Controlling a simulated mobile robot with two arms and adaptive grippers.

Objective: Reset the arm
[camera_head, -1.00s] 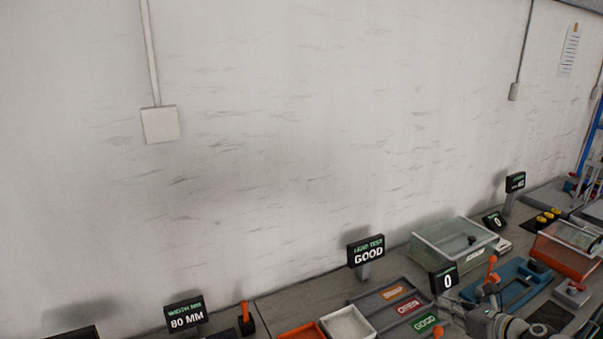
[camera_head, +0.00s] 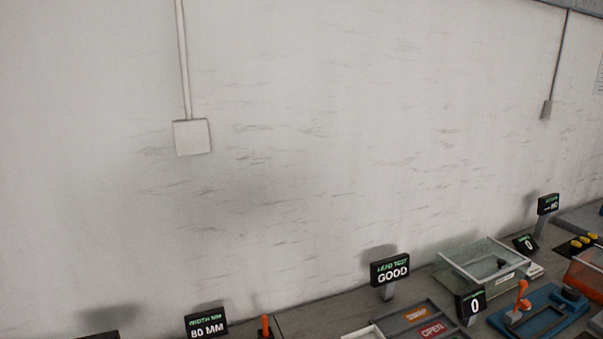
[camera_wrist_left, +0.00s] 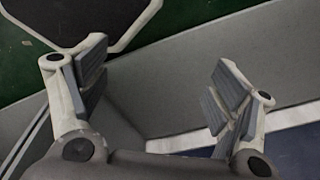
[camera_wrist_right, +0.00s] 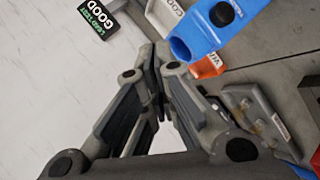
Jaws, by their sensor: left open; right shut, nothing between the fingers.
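My left gripper (camera_wrist_left: 155,95) shows in the left wrist view with its two fingers wide apart and nothing between them. Behind it are grey surfaces and a green floor. My right gripper (camera_wrist_right: 155,75) shows in the right wrist view with its fingertips together and nothing held. A blue part (camera_wrist_right: 205,35) appears just past its fingertips; I cannot tell whether they touch. Neither gripper shows in the head view.
Along the bench stand a GOOD display (camera_head: 390,269), an 80 MM display (camera_head: 206,325), a clear-lidded box (camera_head: 488,265), a blue fixture with an orange lever (camera_head: 522,297) and a counter display (camera_head: 471,305). The wall (camera_head: 330,130) behind is bare apart from cables and boxes.

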